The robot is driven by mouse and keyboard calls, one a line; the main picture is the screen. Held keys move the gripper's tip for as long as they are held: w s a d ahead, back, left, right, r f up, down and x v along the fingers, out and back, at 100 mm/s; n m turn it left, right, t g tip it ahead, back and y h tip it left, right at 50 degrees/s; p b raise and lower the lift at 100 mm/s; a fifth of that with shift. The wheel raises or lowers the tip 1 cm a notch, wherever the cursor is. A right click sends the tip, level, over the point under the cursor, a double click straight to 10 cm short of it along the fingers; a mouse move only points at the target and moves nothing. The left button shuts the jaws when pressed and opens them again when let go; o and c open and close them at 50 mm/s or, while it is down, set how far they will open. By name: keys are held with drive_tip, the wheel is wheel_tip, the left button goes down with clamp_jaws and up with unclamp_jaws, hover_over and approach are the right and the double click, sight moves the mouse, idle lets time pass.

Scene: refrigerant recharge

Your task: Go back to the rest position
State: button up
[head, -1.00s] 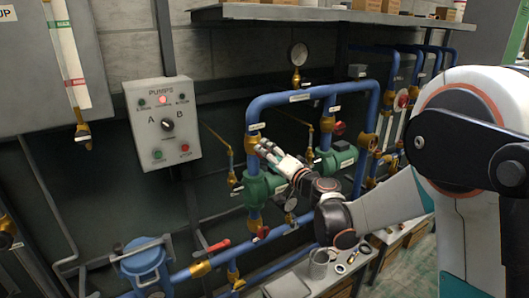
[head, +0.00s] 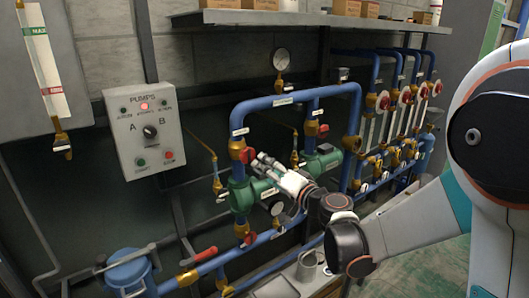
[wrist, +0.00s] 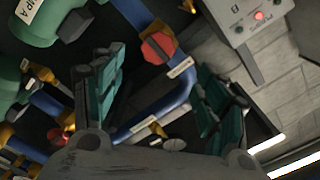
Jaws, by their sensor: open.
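My gripper (head: 262,165) is open and empty in the head view, in front of the blue pipework beside the left green pump (head: 240,196). In the wrist view its two dark green finger pads stand wide apart, with my gripper's opening (wrist: 155,75) showing pipes behind it. A red valve handle (head: 249,155) on a brass valve is close to the fingertips in the head view. What looks like this handle (wrist: 158,48) shows beyond the fingers in the wrist view, apart from them. The forearm reaches in from the right.
The pump control box (head: 147,130) with a lit red lamp is on the wall at left. A second green pump (head: 322,162), a gauge (head: 280,60) and valves (head: 405,97) crowd the wall. A shelf (head: 300,20) runs above. Open floor (head: 425,265) lies at lower right.

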drive_tip(key=s+r+n+g+h, duration=0.1)
drive_tip(key=s+r+n+g, duration=0.15)
drive_tip(key=s, duration=0.55)
drive_tip(key=s+d+f+g+h, duration=0.1)
drive_tip(key=s+d+f+h, duration=0.1)
drive_tip(key=s+d, duration=0.3)
drive_tip(key=s+d+f+n+g+h, duration=0.1)
drive_tip(key=s+d, duration=0.5)
drive_tip(key=s, duration=0.6)
drive_tip(key=s+d+f+g+h, duration=0.3)
drive_tip(key=s+d+f+h, duration=0.1)
drive_tip(key=s, duration=0.4)
drive_tip(key=shift+s+d+f+h, duration=0.15)
drive_tip(key=shift+s+d+h, duration=0.15)
drive_tip(key=shift+d+h, duration=0.65)
drive_tip(key=shift+a, duration=0.15)
drive_tip(key=shift+c, duration=0.4)
